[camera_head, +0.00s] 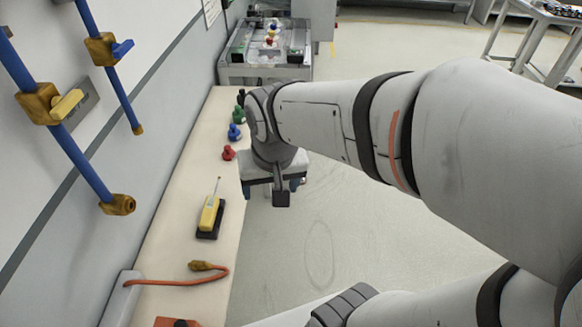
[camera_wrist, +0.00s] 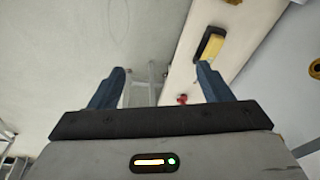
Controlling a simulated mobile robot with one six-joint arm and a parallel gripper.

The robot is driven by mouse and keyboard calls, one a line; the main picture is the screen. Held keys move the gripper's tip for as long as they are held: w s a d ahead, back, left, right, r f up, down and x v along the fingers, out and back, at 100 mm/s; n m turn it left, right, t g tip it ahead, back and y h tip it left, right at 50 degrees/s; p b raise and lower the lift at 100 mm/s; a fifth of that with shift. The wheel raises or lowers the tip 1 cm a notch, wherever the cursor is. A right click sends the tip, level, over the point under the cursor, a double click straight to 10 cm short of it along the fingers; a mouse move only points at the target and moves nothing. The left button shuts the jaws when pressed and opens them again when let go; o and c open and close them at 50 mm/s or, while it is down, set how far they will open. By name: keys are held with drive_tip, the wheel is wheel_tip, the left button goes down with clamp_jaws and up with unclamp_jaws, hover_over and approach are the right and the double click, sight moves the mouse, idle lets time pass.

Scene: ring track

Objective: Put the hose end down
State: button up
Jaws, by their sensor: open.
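The orange hose (camera_head: 175,282) lies on the narrow bench (camera_head: 196,180) at its near end, with its brass end (camera_head: 205,266) resting on the bench top. My gripper (camera_head: 272,192) hangs beside the bench's right edge, over the floor, well beyond the hose end. In the wrist view my gripper (camera_wrist: 164,80) has its two blue fingers spread apart with nothing between them. The hose does not show clearly in the wrist view.
A yellow handheld device (camera_head: 210,214) stands in a black holder on the bench. Red (camera_head: 228,153), blue (camera_head: 234,132) and green (camera_head: 238,115) knobs stand farther along. Blue pipes with brass valves (camera_head: 40,103) run along the left wall. Floor (camera_head: 330,240) right of the bench is clear.

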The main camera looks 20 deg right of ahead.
drive_tip(key=s+d+r+n, duration=0.1)
drive_tip(key=s+d+r, duration=0.1)
drive_tip(key=s+d, duration=0.1)
drive_tip(key=shift+s+d+t, duration=0.4)
drive_tip(key=shift+d, duration=0.45)
idle(0.5)
